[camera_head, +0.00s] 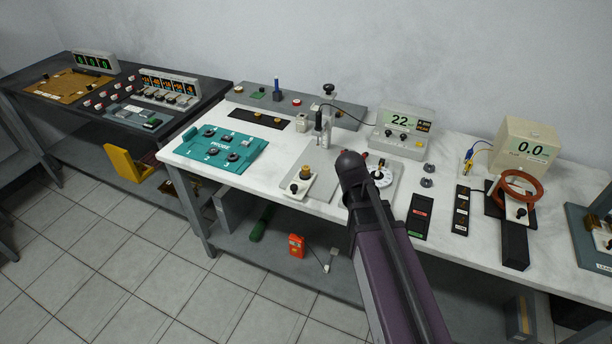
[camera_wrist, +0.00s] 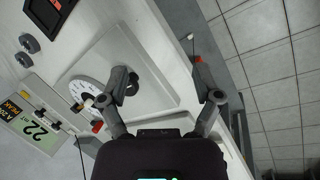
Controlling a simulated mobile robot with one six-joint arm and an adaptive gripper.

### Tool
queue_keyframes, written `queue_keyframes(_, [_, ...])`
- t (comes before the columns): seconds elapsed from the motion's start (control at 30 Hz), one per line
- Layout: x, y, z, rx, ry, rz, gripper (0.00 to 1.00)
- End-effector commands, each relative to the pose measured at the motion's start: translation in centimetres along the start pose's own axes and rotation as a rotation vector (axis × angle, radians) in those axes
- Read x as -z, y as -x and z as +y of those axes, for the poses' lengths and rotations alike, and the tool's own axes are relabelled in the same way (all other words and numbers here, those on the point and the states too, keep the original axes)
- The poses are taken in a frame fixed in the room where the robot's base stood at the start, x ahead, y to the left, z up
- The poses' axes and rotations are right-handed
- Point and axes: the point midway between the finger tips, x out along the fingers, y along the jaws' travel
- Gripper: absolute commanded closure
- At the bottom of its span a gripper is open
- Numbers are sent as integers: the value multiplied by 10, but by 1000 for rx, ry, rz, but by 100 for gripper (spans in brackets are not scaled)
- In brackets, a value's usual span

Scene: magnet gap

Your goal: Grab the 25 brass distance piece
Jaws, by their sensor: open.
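A small brass-coloured cylinder (camera_head: 305,171) stands by a white block with a dark knob (camera_head: 294,187), near the front of the white bench. I cannot read a number on it, so I cannot tell if it is the 25 piece. I cannot make out a brass piece between the fingers.
A teal tray (camera_head: 240,163) with dark round parts lies left. A display reading 22 (camera_head: 402,124) stands behind; a dial plate (camera_head: 382,175) lies beside my arm. A red coil (camera_head: 520,187) and a box reading 0.0 (camera_head: 528,146) stand right.

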Motion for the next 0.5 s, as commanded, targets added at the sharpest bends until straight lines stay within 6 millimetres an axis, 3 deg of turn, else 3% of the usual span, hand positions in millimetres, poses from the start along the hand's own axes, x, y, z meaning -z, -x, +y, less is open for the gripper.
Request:
queue_keyframes(0.03, [20, -4, -4, -44, 86, -8, 18])
queue_keyframes(0.27, [81, 6, -21, -257, 487, -80, 18])
queue_keyframes(0.5, [147, 30, -53, -477, 884, -200, 18])
